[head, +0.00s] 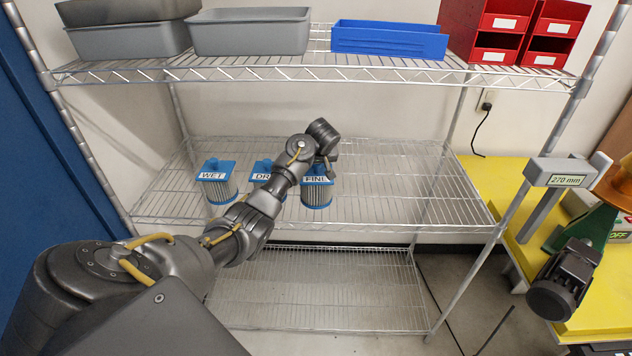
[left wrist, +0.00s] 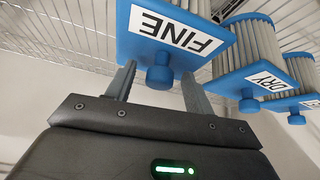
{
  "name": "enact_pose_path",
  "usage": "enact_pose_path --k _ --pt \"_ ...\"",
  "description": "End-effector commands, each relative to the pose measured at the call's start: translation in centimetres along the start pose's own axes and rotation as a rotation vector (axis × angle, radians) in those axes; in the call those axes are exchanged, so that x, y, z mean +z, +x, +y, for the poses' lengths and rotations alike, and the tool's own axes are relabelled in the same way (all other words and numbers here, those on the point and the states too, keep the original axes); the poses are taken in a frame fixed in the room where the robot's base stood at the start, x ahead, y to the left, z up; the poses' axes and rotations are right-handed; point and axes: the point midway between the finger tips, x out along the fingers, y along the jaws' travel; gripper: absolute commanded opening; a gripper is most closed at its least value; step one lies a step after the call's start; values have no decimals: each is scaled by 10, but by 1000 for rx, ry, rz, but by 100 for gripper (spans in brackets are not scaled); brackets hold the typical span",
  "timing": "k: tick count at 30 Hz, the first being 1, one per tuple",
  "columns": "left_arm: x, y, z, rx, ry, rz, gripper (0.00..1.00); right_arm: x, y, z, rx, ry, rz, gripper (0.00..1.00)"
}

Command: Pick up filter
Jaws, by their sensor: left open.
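Three blue-capped, pleated filters stand on the middle wire shelf. They are labelled WET (head: 216,184), DRY (head: 261,168) and FINE (head: 317,194); my left arm partly covers DRY. In the left wrist view, which looks upside down, FINE (left wrist: 172,42) is nearest, with DRY (left wrist: 250,80) and the third filter (left wrist: 300,104) to its right. My left gripper (left wrist: 158,76) is open, its fingers on either side of the round blue knob on FINE's front, not closed on it. My right gripper is not in view.
The wire shelf (head: 410,190) is clear right of FINE. Above it, the top shelf (head: 290,72) holds grey bins (head: 250,32), a blue bin (head: 388,40) and red drawers (head: 500,30). A yellow bench (head: 505,185) with a motor (head: 565,280) stands at the right.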

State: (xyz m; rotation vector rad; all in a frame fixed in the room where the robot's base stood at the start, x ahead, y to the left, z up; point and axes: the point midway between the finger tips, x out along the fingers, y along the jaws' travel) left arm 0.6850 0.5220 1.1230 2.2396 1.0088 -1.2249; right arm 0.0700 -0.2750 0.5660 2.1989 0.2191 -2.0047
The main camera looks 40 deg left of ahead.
Motion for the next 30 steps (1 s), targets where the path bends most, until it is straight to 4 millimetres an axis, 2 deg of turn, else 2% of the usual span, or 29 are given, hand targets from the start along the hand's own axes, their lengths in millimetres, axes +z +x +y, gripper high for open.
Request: enact_pose_path --k 8,21,30 --pt "0 5 0 1 0 1 53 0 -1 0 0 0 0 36" --pt "0 5 0 1 0 0 0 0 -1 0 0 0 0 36" --pt "0 4 0 2 -1 2 0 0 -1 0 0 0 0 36"
